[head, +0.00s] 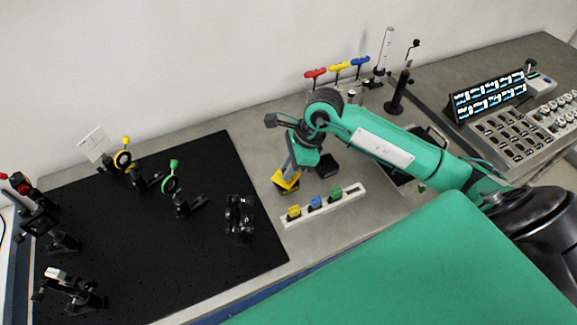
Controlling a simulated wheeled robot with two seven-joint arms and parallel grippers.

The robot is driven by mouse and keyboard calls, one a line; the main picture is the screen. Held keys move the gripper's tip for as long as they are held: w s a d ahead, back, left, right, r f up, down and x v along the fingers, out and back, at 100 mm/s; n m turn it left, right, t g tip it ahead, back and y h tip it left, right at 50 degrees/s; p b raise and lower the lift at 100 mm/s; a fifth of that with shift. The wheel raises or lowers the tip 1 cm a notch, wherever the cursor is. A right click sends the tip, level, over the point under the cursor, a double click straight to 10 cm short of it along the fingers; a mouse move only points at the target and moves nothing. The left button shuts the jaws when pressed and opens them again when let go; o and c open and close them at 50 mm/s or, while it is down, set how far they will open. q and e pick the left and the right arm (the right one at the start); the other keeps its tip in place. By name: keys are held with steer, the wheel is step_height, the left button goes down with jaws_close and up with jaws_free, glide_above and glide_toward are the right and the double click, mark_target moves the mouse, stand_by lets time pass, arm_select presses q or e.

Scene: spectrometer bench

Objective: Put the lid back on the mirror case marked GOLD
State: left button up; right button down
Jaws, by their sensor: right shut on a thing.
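My right gripper (288,171) points down over the bench and is shut on a small yellow piece (284,183), which looks like a lid. Dark material shows right at and below the yellow piece; I cannot tell whether it is a case under it or whether they touch. A small black box (327,166) stands just to the right of the gripper, partly behind my wrist. The GOLD marking cannot be read on either one. My left gripper is not in view.
A white strip (345,204) with yellow, blue and green knobs lies in front of the gripper. The black breadboard (130,270) with several optic mounts lies to the left. Red, yellow and blue-handled tools (339,67) stand behind. A panel with small slots (512,138) is far right.

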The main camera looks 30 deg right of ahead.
steer(key=shift+f+b, duration=0.2)
steer(key=shift+b, duration=0.7)
stand_by(0.6)
stand_by(0.4)
steer(key=c, duration=0.8)
jaws_free()
steer(key=shift+c, duration=0.2)
steer(key=shift+r, duration=0.15)
steer(key=shift+r+p, duration=1.45)
steer(key=shift+r, duration=1.95)
jaws_close()
